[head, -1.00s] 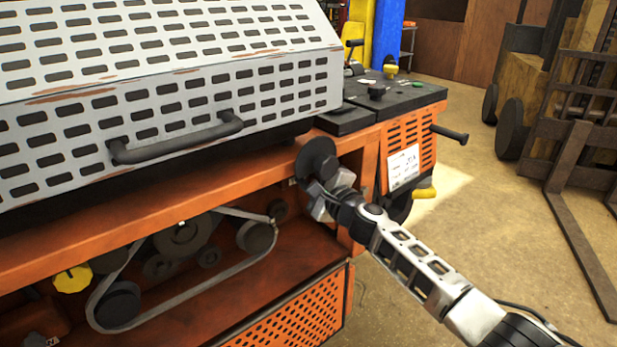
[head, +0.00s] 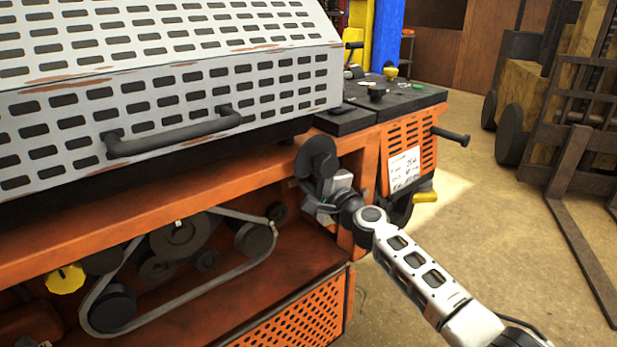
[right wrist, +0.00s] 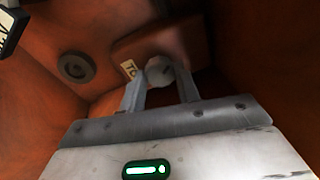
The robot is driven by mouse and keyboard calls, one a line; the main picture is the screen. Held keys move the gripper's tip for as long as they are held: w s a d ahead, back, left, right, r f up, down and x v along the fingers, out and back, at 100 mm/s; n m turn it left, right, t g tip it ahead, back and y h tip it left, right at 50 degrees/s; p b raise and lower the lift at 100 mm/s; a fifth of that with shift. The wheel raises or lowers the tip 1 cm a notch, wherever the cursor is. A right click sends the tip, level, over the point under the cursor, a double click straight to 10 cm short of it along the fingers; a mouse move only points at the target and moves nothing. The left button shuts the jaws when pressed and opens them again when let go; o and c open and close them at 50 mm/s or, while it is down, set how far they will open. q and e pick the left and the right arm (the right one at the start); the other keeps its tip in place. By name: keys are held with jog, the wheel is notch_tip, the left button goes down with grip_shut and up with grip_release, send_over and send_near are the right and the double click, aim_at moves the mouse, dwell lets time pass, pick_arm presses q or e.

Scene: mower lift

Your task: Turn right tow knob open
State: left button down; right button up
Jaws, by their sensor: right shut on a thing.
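In the right wrist view a pale grey round knob (right wrist: 159,71) sits in an orange recess, beside a label (right wrist: 129,69) whose visible letters read "TO". My right gripper (right wrist: 160,80) has its two fingers on either side of this knob, shut on it. In the head view my right gripper (head: 325,202) is at the right end of the orange mower frame (head: 130,222), below a black disc (head: 317,160). The knob is hidden there behind the gripper and wrist. My left gripper is not in view.
Orange walls surround the gripper closely in the wrist view, with a dark round fitting (right wrist: 75,67) at left. The grey mower hood (head: 200,78) with its handle (head: 172,135) is above left. A belt and pulleys (head: 178,238) lie left. Forklift forks (head: 577,230) stand right; floor between is clear.

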jog(key=o, duration=1)
jog(key=shift+f, duration=0.1)
pick_arm(q)
jog(key=p, duration=0.2)
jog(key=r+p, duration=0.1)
jog(key=p, duration=0.1)
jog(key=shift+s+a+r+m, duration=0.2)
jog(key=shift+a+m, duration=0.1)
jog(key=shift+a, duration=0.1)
pick_arm(e)
jog(key=v, duration=1.6)
jog(key=shift+d, duration=0.1)
